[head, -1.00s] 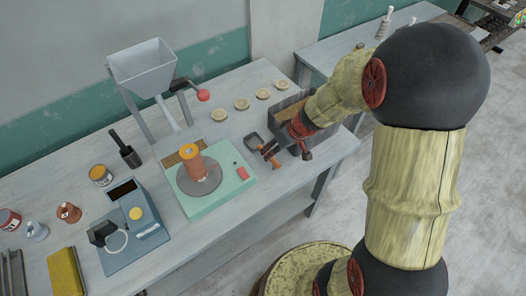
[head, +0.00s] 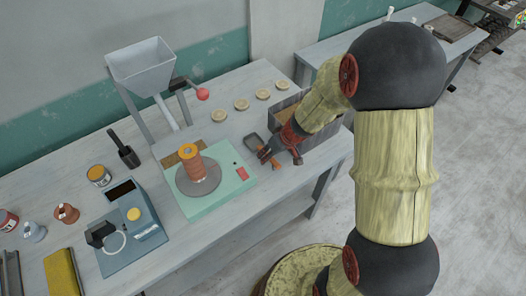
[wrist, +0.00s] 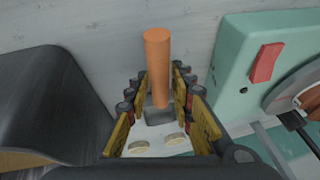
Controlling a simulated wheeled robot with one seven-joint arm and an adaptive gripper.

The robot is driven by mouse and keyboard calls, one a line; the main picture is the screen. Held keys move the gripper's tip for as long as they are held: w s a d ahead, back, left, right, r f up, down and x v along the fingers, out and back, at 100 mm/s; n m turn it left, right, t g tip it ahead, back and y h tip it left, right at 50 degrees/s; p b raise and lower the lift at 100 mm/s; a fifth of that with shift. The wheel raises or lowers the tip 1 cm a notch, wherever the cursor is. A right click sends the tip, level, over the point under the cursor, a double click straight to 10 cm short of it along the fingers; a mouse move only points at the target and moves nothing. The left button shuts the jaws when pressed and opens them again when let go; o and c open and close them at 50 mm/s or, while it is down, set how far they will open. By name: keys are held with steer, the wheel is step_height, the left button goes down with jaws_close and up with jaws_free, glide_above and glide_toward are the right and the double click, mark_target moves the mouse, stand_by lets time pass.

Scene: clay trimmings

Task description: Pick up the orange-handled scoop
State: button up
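The scoop has a grey pan (head: 254,144) lying on the table near the right end of the green machine, in the head view. Its orange handle (wrist: 157,60) stands out clearly in the wrist view and is mostly hidden by my gripper in the head view. My gripper (head: 280,157) is low over the handle, fingers spread. In the wrist view my gripper (wrist: 161,78) has one finger row on each side of the handle, with a visible gap on both sides. It looks open, not closed on the handle.
The green machine with a red switch (wrist: 267,62) stands close beside my gripper. An open grey bin (head: 322,137) is on the other side. Several cream discs (head: 241,104) lie behind. A blue-grey scale-like box (head: 128,228) and small pots stand at left.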

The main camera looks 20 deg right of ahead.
jaws_close()
steer(key=shift+r, duration=0.2)
stand_by(0.3)
